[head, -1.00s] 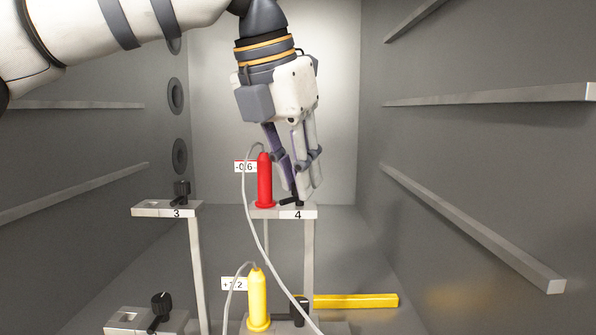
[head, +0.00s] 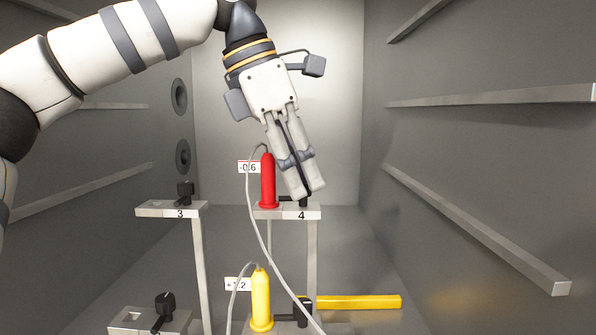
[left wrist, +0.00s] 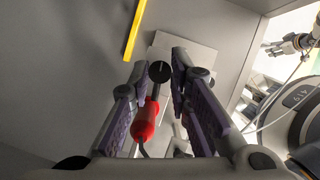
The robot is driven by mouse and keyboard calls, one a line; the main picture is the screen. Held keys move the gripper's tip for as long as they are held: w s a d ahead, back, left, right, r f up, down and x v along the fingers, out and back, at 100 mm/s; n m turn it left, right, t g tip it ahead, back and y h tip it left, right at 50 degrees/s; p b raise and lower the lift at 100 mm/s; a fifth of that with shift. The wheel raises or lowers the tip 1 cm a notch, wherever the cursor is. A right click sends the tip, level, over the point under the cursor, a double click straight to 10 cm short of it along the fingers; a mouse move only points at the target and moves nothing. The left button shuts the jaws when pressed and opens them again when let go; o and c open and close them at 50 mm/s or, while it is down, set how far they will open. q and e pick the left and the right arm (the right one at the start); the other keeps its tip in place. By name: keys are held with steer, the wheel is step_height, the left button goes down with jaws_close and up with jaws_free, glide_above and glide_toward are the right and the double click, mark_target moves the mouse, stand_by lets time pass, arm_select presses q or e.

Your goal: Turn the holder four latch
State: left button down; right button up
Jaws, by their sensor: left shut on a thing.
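Holder four (head: 314,213) is a small light shelf on a post, marked "4". A red cylindrical plug (head: 268,182) with a grey cable stands upright on its left part. The dark latch (head: 303,203) sits to the plug's right, partly hidden by the fingers. My left gripper (head: 309,192) reaches down from above, tilted, and is shut on the latch. In the left wrist view, the black round latch top (left wrist: 160,72) lies between the fingertips, with the red plug (left wrist: 144,122) close by.
Holder three (head: 154,209), with a dark latch, stands left. Below are a yellow plug (head: 261,300) and a yellow bar (head: 360,302). Ledges (head: 480,230) run along the right wall. A white arm end (left wrist: 288,46), possibly my right gripper, shows small in the left wrist view.

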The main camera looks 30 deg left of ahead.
stand_by(0.5)
arm_select(q)
steer(key=c, duration=1.8)
jaws_free()
steer(key=shift+r, duration=0.1)
steer(key=v, duration=1.2)
steer(key=shift+a, duration=0.1)
